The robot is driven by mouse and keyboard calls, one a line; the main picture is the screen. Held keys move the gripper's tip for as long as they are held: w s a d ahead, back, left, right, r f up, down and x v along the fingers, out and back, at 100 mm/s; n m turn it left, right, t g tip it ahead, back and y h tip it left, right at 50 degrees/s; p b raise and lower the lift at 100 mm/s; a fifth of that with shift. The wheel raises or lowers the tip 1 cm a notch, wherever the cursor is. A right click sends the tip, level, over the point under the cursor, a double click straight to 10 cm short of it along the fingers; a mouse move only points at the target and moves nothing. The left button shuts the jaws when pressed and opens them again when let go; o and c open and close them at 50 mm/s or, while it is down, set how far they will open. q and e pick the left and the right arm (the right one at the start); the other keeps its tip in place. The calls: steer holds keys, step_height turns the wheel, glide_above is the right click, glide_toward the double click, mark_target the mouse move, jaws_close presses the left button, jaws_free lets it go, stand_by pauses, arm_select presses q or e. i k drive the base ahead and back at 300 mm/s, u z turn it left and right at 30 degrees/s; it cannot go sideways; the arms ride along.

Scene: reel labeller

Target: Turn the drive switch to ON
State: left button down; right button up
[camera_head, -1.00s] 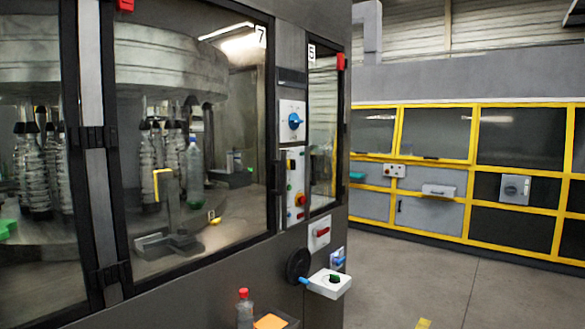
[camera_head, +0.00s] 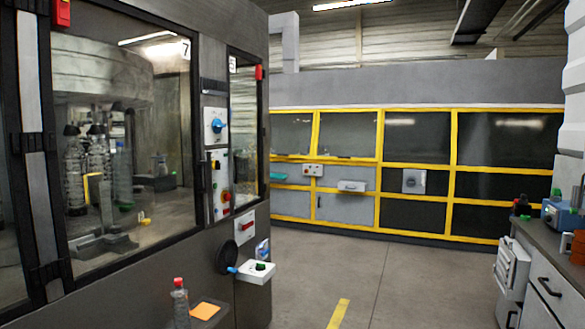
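Labels are too small to read, so I cannot tell which control is the drive switch. A blue rotary knob (camera_head: 217,126) sits on a white plate on the grey machine at the left. Below it is a control panel (camera_head: 219,185) with several buttons and a red knob. Lower still is a white plate with a red handle (camera_head: 245,224). A grey box with a rotary switch (camera_head: 413,181) is on the far yellow-framed machine. No switch's ON or OFF position is legible. Neither of my grippers is in view.
A white box with a green button (camera_head: 260,267) juts out from the left machine beside a black handwheel (camera_head: 227,257). A bottle (camera_head: 179,303) stands at the front left. A drawer bench (camera_head: 545,262) is at the right. The middle floor is clear.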

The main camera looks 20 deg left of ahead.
mark_target(214, 163)
steer(key=z, duration=0.25)
steer(key=i, duration=1.1)
steer(key=u, duration=0.45)
steer(key=i, duration=2.05)
steer(key=u, duration=1.05)
